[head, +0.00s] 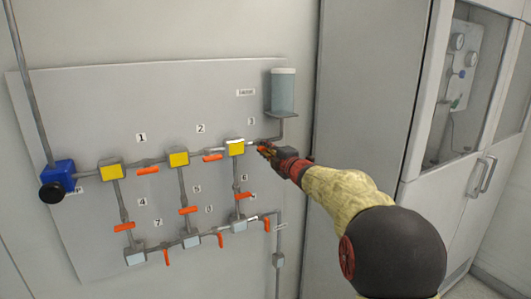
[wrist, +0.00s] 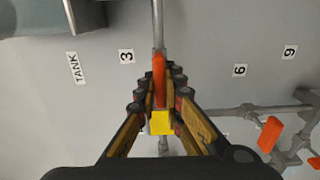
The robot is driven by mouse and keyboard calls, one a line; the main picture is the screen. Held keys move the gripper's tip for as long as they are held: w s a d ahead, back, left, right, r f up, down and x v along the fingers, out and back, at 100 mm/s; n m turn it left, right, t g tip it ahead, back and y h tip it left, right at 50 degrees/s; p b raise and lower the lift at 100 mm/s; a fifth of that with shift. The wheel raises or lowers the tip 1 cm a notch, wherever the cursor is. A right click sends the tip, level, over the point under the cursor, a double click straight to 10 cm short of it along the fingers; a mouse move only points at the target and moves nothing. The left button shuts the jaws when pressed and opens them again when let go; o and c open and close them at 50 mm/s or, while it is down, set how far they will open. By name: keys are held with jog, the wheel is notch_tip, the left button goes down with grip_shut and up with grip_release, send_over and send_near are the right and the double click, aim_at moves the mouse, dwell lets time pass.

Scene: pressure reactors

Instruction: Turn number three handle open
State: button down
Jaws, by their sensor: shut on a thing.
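The number three handle is an orange lever (wrist: 158,65) beside the label 3 (wrist: 126,56) in the wrist view. It looks roughly in line with the grey pipe (wrist: 158,18) there. My gripper (wrist: 158,88) has its fingers on both sides of the lever and is shut on it. In the head view my gripper (head: 268,151) is at the pipe right of the top-right yellow block (head: 236,147), below the label 3 (head: 251,121). There my gripper covers most of the lever.
Other orange handles, such as those under label 2 (head: 212,157) and label 1 (head: 148,170), sit on the panel (head: 80,100). A tank (head: 283,92) hangs above my gripper. A blue valve (head: 58,174) is at left. A tall cabinet (head: 365,90) stands at right.

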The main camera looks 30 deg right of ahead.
jog(key=shift+f, duration=0.1)
dwell(0.3)
jog(key=c, duration=1.9)
grip_release()
jog(key=shift+s, duration=0.1)
jog(key=s, duration=1.1)
jog(key=shift+s+d, duration=0.15)
jog(key=shift+s, duration=0.25)
